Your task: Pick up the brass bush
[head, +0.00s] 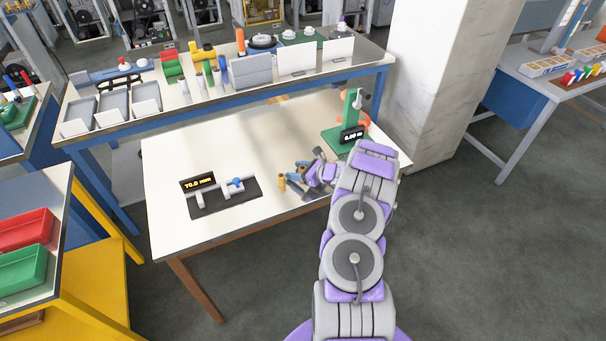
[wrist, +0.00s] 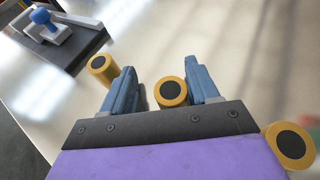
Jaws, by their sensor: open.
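Three brass-yellow bushes with dark round centres show in the wrist view. One brass bush (wrist: 172,92) stands between the fingers of my gripper (wrist: 162,78), nearer the right finger; I cannot tell whether it touches that finger. A second bush (wrist: 102,69) stands outside the left finger. The gripper is open.
A dark gauge with a blue knob (head: 237,185) and a 70.0 mm display (head: 198,182) lies left on the white table (head: 180,155). A green stand (head: 337,140) with a display is behind the gripper at right. A shelf with trays and parts runs along the back.

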